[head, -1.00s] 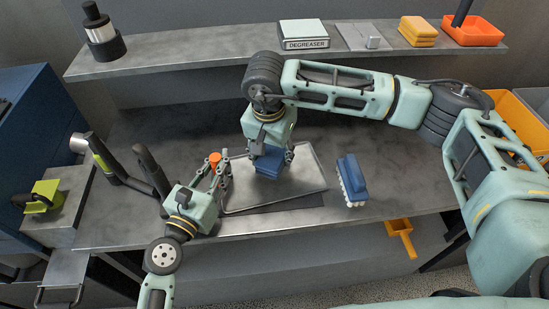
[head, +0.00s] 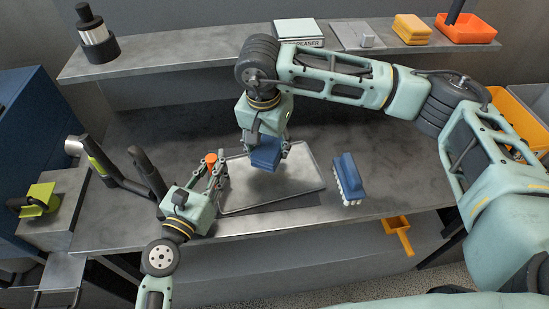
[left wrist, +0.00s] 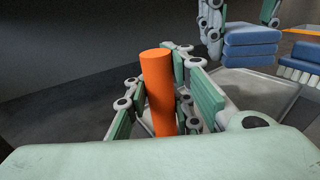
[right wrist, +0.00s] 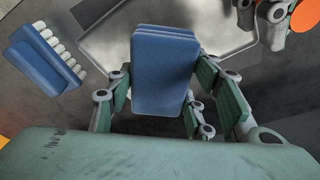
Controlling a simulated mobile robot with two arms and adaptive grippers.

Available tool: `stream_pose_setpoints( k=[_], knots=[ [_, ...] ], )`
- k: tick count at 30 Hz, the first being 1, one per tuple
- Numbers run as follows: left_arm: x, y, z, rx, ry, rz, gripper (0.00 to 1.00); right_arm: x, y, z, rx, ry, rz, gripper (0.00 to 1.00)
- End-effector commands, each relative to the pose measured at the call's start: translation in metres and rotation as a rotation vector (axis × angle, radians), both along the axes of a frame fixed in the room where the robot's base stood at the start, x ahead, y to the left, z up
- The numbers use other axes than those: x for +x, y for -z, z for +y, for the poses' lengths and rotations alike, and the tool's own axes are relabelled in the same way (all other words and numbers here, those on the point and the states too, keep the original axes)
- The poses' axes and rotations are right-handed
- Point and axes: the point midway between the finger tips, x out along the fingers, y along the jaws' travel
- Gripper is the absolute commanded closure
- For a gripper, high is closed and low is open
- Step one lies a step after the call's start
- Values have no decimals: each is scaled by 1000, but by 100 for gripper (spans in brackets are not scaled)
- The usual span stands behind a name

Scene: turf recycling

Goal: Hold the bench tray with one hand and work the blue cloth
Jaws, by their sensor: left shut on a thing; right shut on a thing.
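The metal bench tray (head: 300,180) lies on the workbench, with an orange cylindrical handle (head: 211,159) at its left side. My left gripper (head: 214,172) is shut on this handle, which stands between the fingers in the left wrist view (left wrist: 158,90). The blue cloth (head: 265,156) is a folded, layered block. My right gripper (head: 268,148) is shut on it and holds it just above the tray, with a shadow beneath. In the right wrist view the cloth (right wrist: 163,75) sits between the fingers. Part of the tray is hidden behind the cloth.
A blue brush with pale bristles (head: 348,177) lies right of the tray. Dark upright handles (head: 147,170) stand left of my left gripper. The back shelf (head: 200,57) carries a degreaser box (head: 299,31), yellow sponges (head: 411,28) and an orange bin (head: 466,28). Bench surface around the brush is clear.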

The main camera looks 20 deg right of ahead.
Motion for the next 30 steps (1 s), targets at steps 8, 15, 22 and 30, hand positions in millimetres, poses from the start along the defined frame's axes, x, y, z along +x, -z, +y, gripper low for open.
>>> stream_pose_setpoints(
  k=[8,15,22,30],
  knots=[
    [-1,6,0,6,2,9,100,-1,7,1,1,0,1,73],
    [-1,6,0,6,1,9,100,-1,26,1,0,0,2,73],
    [-1,6,0,6,1,9,100,-1,47,1,1,0,2,73],
    [-1,6,0,6,1,9,100,-1,72,1,0,0,2,73]
  ],
)
